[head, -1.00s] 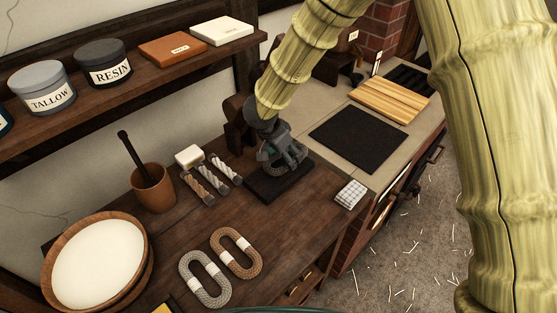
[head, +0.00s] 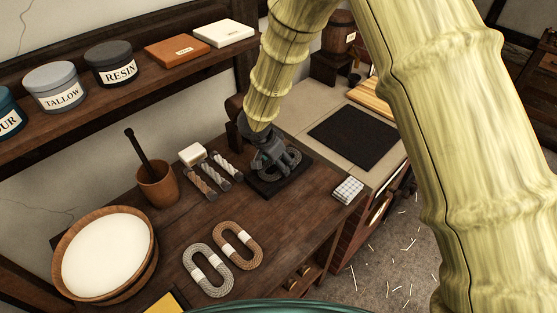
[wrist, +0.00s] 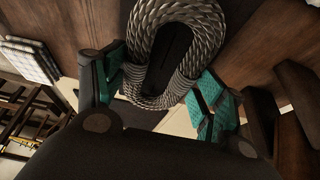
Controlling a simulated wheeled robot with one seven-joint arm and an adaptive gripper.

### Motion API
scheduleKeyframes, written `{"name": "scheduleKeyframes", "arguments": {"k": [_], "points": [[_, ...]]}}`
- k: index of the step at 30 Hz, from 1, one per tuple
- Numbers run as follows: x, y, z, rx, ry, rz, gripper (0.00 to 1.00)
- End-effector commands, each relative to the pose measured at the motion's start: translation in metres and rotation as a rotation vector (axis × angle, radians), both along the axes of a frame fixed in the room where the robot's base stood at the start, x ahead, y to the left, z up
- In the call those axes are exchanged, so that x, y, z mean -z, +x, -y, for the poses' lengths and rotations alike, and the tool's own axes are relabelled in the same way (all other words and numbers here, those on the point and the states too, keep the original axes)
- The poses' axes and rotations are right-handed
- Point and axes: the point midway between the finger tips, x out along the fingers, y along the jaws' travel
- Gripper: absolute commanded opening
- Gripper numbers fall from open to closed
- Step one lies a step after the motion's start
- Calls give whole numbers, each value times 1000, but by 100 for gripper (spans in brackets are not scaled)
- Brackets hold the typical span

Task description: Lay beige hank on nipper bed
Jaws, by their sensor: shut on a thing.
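My gripper (head: 274,158) is shut on an oval rope hank (head: 293,158), just over a dark flat plate on the bench, which I take as the nipper bed (head: 262,190). The wrist view shows the hank (wrist: 218,30) as twisted greyish-beige rope, between the teal finger pads of my gripper (wrist: 165,85). A dark surface shows through its loop. I cannot tell whether the hank touches the plate. Two other hanks lie on the bench in front: a pale greyish one (head: 198,284) and a brown one (head: 257,247), both with white bands.
Three short rope samples (head: 214,172) and a white block (head: 192,154) lie left of the plate. A mortar (head: 157,186) and a bowl (head: 70,290) stand farther left. A checked cloth (head: 348,190) and black mat (head: 352,137) are right. A shelf (head: 150,75) with jars is behind.

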Motion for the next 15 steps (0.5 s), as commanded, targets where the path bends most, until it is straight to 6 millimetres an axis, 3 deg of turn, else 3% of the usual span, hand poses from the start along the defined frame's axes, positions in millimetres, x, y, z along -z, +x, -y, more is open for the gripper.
{"name": "scheduleKeyframes", "arguments": {"k": [5, 6, 8, 15], "points": [[4, 1, 0, 0, 0, -1, 32], [3, 1, 0, 0, 1, -1, 78], [3, 1, 0, 0, 1, -1, 89], [3, 1, 0, 0, 0, -1, 92]]}}
